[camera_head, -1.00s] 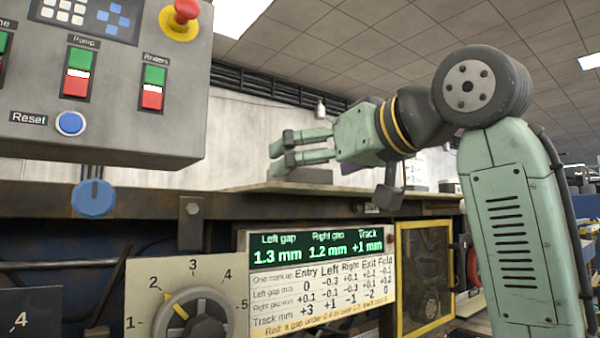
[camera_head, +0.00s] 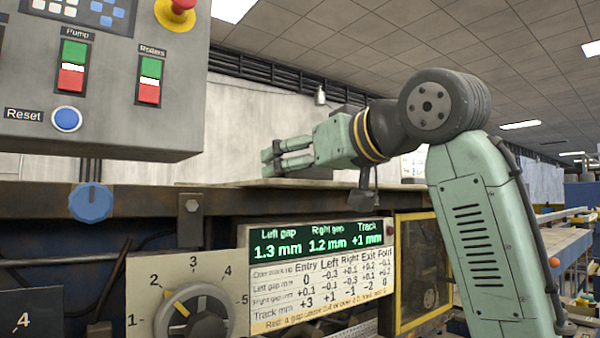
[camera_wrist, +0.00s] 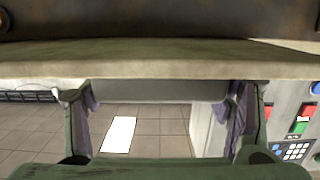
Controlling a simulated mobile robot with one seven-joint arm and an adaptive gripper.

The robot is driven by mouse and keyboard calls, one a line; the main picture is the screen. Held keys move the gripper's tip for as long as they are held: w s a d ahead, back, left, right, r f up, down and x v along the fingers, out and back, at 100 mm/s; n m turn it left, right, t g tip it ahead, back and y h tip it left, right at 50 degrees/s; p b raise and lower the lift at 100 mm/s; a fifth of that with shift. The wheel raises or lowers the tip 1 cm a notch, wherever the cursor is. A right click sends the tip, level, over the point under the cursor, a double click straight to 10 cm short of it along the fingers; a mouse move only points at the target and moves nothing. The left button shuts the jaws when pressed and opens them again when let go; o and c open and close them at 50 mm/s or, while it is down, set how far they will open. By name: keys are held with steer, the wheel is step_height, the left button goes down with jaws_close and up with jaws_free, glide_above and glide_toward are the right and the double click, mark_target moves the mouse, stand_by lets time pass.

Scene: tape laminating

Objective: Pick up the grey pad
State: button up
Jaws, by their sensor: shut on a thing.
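The grey pad (camera_wrist: 160,90) shows in the wrist view as a flat grey band at the edge of the worktop, between my two fingers. In the head view a small part of the pad (camera_head: 318,173) shows low beside my fingers, on the worktop; the rest is hidden. My gripper (camera_head: 272,158) is level with the worktop and points left. In the wrist view my gripper (camera_wrist: 160,100) has one finger at each end of the pad and is shut on it. No clear lift off the worktop shows.
The worktop (camera_wrist: 160,62) runs close along the fingers. A control box (camera_head: 100,130) with buttons hangs at upper left. Below the worktop edge are a dial (camera_head: 195,312) and a gap readout (camera_head: 318,245). A yellow-framed window (camera_head: 420,265) is to the right.

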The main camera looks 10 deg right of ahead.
steer(key=c, duration=0.4)
steer(key=shift+r, duration=0.1)
steer(key=shift+c, duration=0.2)
